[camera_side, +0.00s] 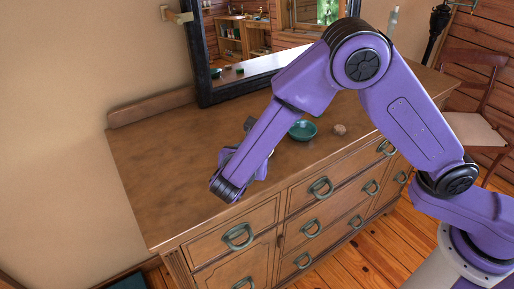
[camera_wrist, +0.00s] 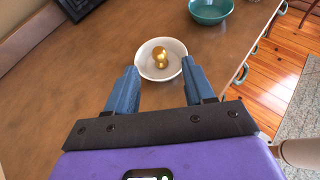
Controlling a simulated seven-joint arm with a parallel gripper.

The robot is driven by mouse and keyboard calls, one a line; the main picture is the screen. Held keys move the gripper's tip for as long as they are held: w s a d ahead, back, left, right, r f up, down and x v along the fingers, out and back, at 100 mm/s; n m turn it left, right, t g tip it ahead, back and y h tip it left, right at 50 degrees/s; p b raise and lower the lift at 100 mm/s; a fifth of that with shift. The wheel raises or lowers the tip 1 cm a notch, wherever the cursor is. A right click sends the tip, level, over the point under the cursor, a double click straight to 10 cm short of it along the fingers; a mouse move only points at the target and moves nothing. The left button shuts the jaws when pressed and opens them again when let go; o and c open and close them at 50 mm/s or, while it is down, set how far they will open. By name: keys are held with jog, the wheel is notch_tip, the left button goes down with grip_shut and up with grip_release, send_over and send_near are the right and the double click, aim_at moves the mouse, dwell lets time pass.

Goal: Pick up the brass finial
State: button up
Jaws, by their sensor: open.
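The brass finial (camera_wrist: 160,56), small, gold and shiny with rounded parts, lies in a shallow white bowl (camera_wrist: 142,66) on the wooden dresser top in the wrist view. My gripper (camera_wrist: 159,68) is open and empty, its two blue fingers apart. In that picture the fingertips sit just below the bowl, one to each side, with the finial between their lines. In the side view my arm hides the finial and nearly all of the bowl, and I cannot make out my fingers there.
A teal bowl (camera_side: 302,131) stands on the dresser (camera_side: 165,165) beyond the white bowl, with a small brown lump (camera_side: 339,130) to its right. A dark-framed mirror (camera_side: 203,60) stands at the back. The dresser's left part is clear. A chair (camera_side: 475,130) is at right.

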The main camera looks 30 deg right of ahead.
jog(key=shift+x, duration=3.25)
jog(key=shift+a+f, duration=0.1)
jog(key=shift+c, duration=0.3)
grip_shut()
